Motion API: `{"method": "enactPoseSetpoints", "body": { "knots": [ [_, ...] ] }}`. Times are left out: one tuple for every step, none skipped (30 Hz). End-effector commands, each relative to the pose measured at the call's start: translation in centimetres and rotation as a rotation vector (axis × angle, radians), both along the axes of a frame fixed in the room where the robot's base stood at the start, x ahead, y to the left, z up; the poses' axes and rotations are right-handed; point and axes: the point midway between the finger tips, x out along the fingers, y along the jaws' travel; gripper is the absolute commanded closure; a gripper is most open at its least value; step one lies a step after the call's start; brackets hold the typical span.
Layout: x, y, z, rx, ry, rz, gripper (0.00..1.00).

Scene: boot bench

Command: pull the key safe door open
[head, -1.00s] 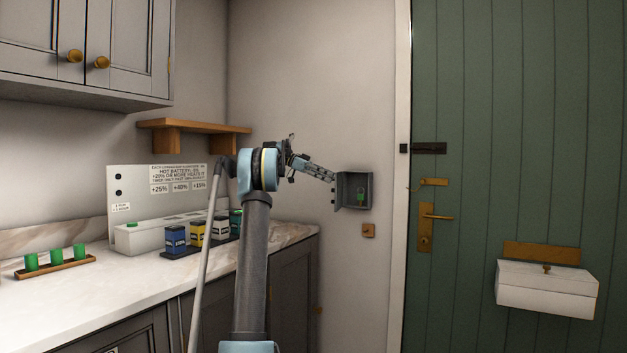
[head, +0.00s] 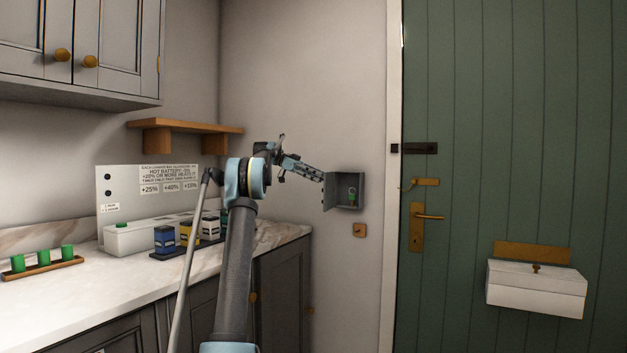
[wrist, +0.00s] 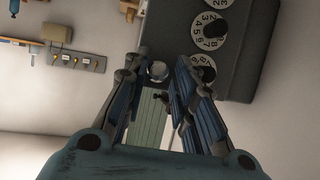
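The key safe (head: 361,187) is a small grey box on the wall left of the green door. Its door (head: 329,192) stands swung open to the left, and a green-tagged key (head: 352,196) shows inside. In the wrist view the grey door face (wrist: 180,25) carries white number dials (wrist: 208,25) and a small round knob (wrist: 158,70). My gripper (head: 318,176) is at the safe door's outer side. In the wrist view its fingers (wrist: 160,72) are apart on either side of the knob, with a gap at the right finger; contact at the left is unclear.
A marble counter (head: 110,280) with blue, yellow and white boxes and green cylinders is at the left. A wooden shelf (head: 185,127) is above it. The green door (head: 490,120) with a brass handle and white letter box (head: 536,290) is at the right.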

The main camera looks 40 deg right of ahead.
Motion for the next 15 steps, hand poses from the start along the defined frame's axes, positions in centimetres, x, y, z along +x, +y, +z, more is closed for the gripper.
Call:
{"method": "enactPoseSetpoints", "body": {
  "knots": [
    [-0.07, -0.03, 0.04, 0.0, 0.0, -0.001, 0.61],
    [-0.08, -0.01, 0.03, 0.001, 0.0, -0.002, 0.61],
    [-0.08, 0.01, 0.0, 0.001, 0.0, -0.002, 0.61],
    [-0.07, 0.03, -0.01, 0.002, 0.0, -0.003, 0.61],
    [-0.08, 0.04, -0.02, 0.002, 0.0, -0.003, 0.61],
    [-0.08, 0.06, -0.03, 0.002, -0.001, -0.004, 0.61],
    [-0.09, 0.07, -0.04, 0.002, -0.001, -0.004, 0.61],
    [-0.09, 0.08, -0.05, 0.003, 0.0, -0.003, 0.61],
    [-0.09, 0.09, -0.06, 0.003, 0.0, -0.004, 0.61],
    [-0.08, 0.11, -0.06, 0.004, -0.001, -0.004, 0.61],
    [-0.04, 0.14, -0.05, 0.004, -0.001, -0.004, 0.61],
    [0.07, 0.21, -0.02, 0.004, -0.001, -0.004, 0.61],
    [0.2, 0.29, 0.03, 0.004, -0.001, -0.004, 0.61],
    [0.36, 0.41, 0.09, 0.004, -0.001, -0.004, 0.61],
    [0.67, 0.61, 0.22, 0.004, -0.001, -0.004, 0.61]
  ]
}}
